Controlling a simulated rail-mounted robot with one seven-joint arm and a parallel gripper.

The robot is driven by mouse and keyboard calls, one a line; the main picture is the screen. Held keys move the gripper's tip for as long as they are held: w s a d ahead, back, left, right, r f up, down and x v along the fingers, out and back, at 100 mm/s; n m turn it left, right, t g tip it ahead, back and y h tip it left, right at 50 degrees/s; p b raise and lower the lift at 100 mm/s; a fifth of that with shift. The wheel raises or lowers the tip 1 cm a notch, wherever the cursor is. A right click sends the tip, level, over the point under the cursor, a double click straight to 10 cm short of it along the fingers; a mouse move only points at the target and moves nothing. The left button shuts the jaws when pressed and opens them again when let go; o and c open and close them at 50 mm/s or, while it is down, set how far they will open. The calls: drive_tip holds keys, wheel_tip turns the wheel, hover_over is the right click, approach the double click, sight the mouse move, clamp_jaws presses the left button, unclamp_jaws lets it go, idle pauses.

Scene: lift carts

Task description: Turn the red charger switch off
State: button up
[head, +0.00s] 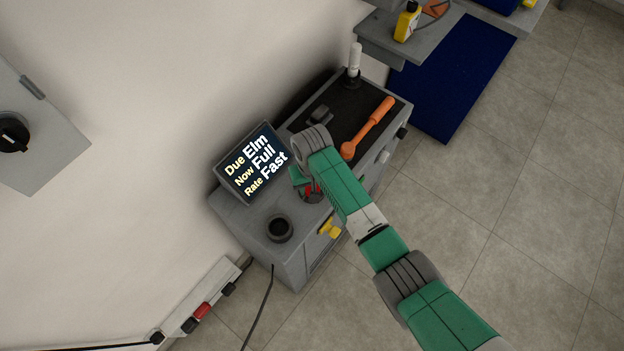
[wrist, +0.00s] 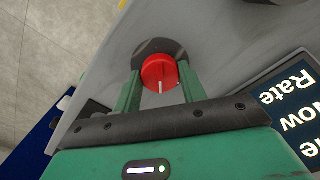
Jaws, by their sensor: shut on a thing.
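The red charger switch (wrist: 160,72) is a round red knob with a white line on its face, set on a dark round plate on the grey cabinet top. In the wrist view my gripper (wrist: 160,80) has one green finger on each side of the knob and is shut on it. The white line points toward my gripper's palm. In the head view the knob (head: 312,190) is mostly hidden by my gripper (head: 306,188), which is over the cabinet (head: 252,218) beside the lit screen.
The screen (head: 252,163) reads "Due Elm, Now Full, Rate Fast". A dark round socket (head: 279,228) and a yellow part (head: 329,228) are near the knob. An orange tool (head: 368,128) lies on the black tray. A white-topped bottle (head: 354,60) stands at the back.

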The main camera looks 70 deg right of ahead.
drive_tip(key=n+p, duration=0.2)
drive_tip(key=n, duration=0.2)
drive_tip(key=shift+r+p, duration=0.15)
drive_tip(key=shift+p, duration=0.25)
drive_tip(key=shift+n+p, duration=0.8)
drive_tip(key=shift+n, duration=1.7)
drive_tip(key=o, duration=1)
wheel_tip(320, 180, up, 8)
drive_tip(key=p, duration=0.2)
drive_tip(key=shift+f+p, duration=0.2)
drive_tip(key=shift+p, duration=0.1)
